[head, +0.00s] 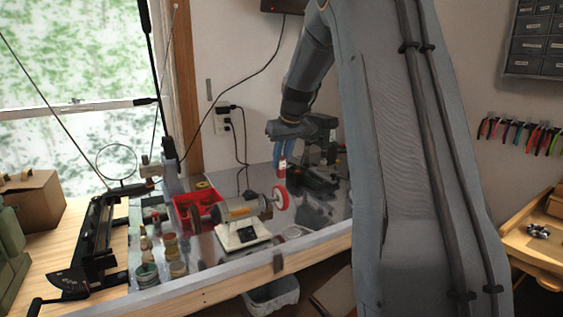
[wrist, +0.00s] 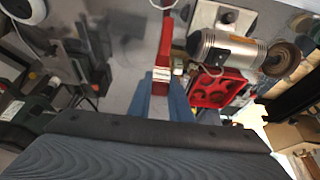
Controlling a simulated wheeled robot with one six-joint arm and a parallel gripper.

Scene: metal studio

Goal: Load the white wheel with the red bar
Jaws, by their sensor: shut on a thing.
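My gripper (head: 283,152) points down with its blue fingers shut on the red bar (head: 282,171), which has a pale band. In the wrist view the bar (wrist: 161,76) sits between the fingertips. A bench polishing machine (head: 240,210) stands below. The wheel (head: 281,198) on its right end shows red with a paler centre, not white. The bar is just above this wheel; whether they touch I cannot tell. In the wrist view a red strip (wrist: 164,40) beyond the bar looks like the wheel edge-on. A brown wheel (wrist: 283,59) is on the machine's other end.
A red tray (wrist: 216,88) lies behind the machine. Several small jars (head: 176,262) stand at the left of the bench. A dark device (head: 310,178) stands right of the wheel. A lever tool (head: 98,230) is at far left.

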